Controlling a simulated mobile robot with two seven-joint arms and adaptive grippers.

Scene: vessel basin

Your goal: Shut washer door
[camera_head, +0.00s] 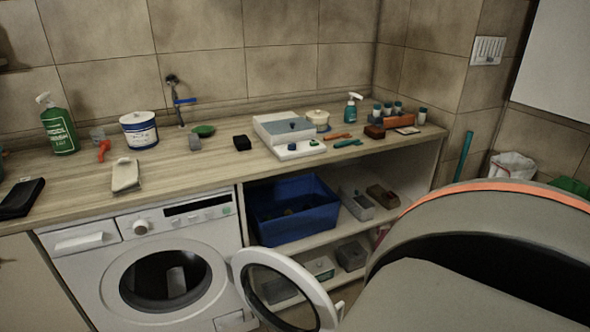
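The white washer (100,275) stands under the counter at the lower left. Its round door (240,262) is open, swung out toward me on the right side of the front. The door has a white ring frame and a dark glass middle. The drum opening (160,282) is uncovered and dark, with a small pale shape showing in it. The lower edge of the door is cut off by the picture. Neither of my grippers is in view.
The wooden counter (215,170) above the washer holds bottles, tubs and small tools. A blue crate (290,230) and several boxes sit on open shelves right of the washer, partly behind the door. A large grey curved body with an orange rim fills the lower right.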

